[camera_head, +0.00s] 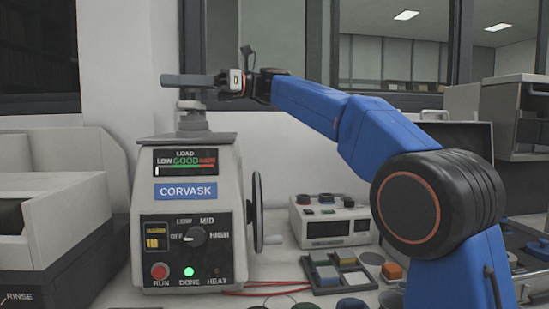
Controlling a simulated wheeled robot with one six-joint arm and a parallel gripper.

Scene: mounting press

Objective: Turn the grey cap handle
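The grey cap handle (184,80) is a flat horizontal bar on top of the CORVASK mounting press (142,215). It sits above a round grey cap (191,121) on the press's top plate. My gripper (215,84) is at the right end of the handle, level with it, and seems to meet it. The fingers are small and partly merge with the bar, so I cannot tell whether they are closed on it. The press's green lamp (189,272) above DONE is lit. The load gauge (184,161) shows a white mark at its low end.
A handwheel (256,212) sticks out on the press's right side. A white control box (330,222) and a tray of coloured blocks (337,272) stand to the right. A rinse unit (65,200) stands close on the left. A window is behind.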

